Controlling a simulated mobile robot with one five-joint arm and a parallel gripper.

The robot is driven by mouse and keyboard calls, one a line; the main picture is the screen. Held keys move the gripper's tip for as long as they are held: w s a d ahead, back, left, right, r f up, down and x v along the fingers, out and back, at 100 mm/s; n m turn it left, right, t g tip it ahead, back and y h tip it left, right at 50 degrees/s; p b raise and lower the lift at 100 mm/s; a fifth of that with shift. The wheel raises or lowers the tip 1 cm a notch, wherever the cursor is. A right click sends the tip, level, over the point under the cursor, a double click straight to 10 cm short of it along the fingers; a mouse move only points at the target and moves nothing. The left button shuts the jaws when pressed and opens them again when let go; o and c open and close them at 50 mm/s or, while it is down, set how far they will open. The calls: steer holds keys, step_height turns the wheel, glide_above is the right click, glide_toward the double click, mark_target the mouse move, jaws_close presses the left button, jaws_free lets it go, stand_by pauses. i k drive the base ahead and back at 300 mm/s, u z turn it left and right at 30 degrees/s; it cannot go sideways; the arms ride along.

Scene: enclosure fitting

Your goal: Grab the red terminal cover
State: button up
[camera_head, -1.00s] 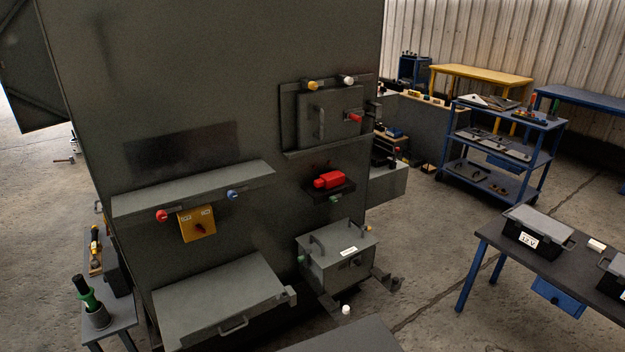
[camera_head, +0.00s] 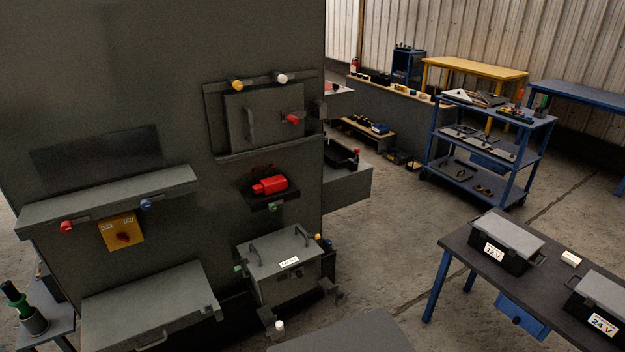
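The red terminal cover (camera_head: 270,186) appears to be the red block-shaped piece on a small dark shelf (camera_head: 262,200) on the front of the large grey enclosure (camera_head: 200,70). It lies left of the enclosure's right edge, below a small grey door panel (camera_head: 262,118) and above a grey box with handles (camera_head: 283,262). Thin dark red wires seem to show just behind it. My gripper is not in view.
A yellow switch box (camera_head: 121,232) sits under a sloped ledge (camera_head: 110,200) at left. A dark table (camera_head: 470,246) with labelled battery boxes (camera_head: 507,242) stands at right. A blue cart (camera_head: 490,140) is behind. Open floor lies between enclosure and table.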

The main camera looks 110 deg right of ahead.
mark_target(272, 185)
steer(key=u, duration=0.05)
steer(key=k, duration=1.95)
steer(key=z, duration=1.05)
steer(key=i, duration=1)
steer(key=u, duration=0.05)
